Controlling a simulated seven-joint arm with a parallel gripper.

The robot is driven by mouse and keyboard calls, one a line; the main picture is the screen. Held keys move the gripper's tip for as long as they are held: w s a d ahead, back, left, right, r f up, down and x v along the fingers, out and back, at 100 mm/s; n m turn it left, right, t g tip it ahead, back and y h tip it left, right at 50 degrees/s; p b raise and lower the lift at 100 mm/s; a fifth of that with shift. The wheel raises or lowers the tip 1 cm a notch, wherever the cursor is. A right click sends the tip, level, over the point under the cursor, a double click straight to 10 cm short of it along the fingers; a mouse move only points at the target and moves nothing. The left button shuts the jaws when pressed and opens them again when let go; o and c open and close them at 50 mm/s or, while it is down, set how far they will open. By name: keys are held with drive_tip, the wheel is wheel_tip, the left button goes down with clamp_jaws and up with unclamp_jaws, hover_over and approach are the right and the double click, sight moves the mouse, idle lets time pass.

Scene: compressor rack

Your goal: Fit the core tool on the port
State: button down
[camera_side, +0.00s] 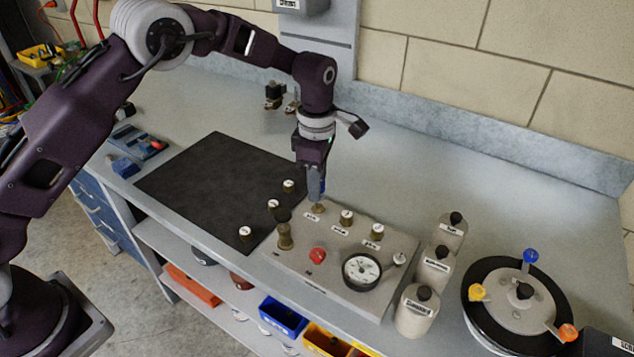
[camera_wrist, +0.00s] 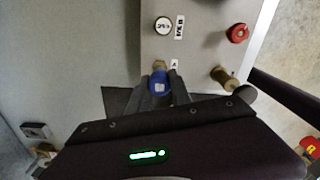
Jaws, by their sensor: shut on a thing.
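My gripper (camera_side: 316,190) points down over the back left of the grey panel (camera_side: 338,270). It is shut on the blue core tool (camera_wrist: 160,82), which shows between the fingers in the wrist view. In the side view only a sliver of blue shows behind the fingers. The brass port (camera_side: 318,208) is right below the fingertips; in the wrist view the port (camera_wrist: 160,65) shows just past the tool. The tool looks upright and in line with the port. The fingers hide its lower end, so I cannot tell whether it touches the port.
Brass fittings with white caps (camera_side: 346,217) stand beside the port. A tall brass fitting (camera_side: 284,232), red knob (camera_side: 317,256) and gauge (camera_side: 361,271) are nearer the front. Small capped parts stand on the black mat (camera_side: 205,185). Grey bottles (camera_side: 417,310) stand right of the panel.

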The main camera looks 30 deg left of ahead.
drive_tip(key=shift+f, duration=0.25)
drive_tip(key=shift+f, duration=0.4)
drive_tip(key=shift+f, duration=0.15)
drive_tip(key=shift+f, duration=0.4)
drive_tip(key=c, duration=0.7)
unclamp_jaws()
